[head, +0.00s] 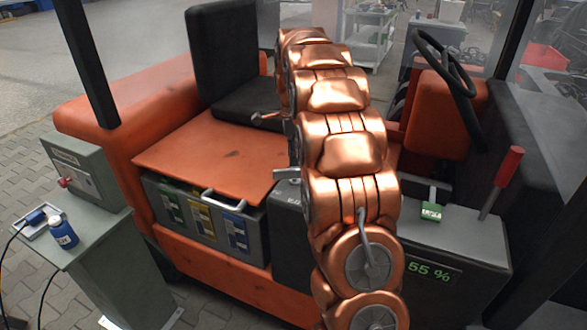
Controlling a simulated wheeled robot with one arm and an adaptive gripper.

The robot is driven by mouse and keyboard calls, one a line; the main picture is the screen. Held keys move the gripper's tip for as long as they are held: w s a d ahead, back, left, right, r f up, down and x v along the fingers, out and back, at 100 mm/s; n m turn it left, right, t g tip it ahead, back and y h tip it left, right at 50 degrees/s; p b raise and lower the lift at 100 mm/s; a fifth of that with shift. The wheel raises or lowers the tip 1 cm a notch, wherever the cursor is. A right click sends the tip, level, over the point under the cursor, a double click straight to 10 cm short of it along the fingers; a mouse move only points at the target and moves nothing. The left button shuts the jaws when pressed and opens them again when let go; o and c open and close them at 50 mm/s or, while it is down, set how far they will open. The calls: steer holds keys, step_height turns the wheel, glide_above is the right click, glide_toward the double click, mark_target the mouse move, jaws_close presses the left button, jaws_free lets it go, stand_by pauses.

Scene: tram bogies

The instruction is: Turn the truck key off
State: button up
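The truck key (433,192) stands in the dark grey console of the orange truck, right of my arm. A green tag (431,211) hangs at it. The key is small here, and its exact angle is hard to tell. My copper arm rises across the middle of the view and hides part of the truck. My gripper (268,146) is mostly hidden behind the arm; two grey fingers stick out to the left, spread apart, over the orange cover. It is well left of the key, and nothing shows between the fingers.
A red-handled lever (504,177) stands right of the key, and the steering wheel (442,70) is behind it. The black seat (225,55) is left of my arm. Dark roof posts (86,62) frame the truck.

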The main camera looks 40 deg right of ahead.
mark_target(293, 169)
steer(key=shift+f+p, duration=0.7)
steer(key=shift+f, duration=2.1)
jaws_close()
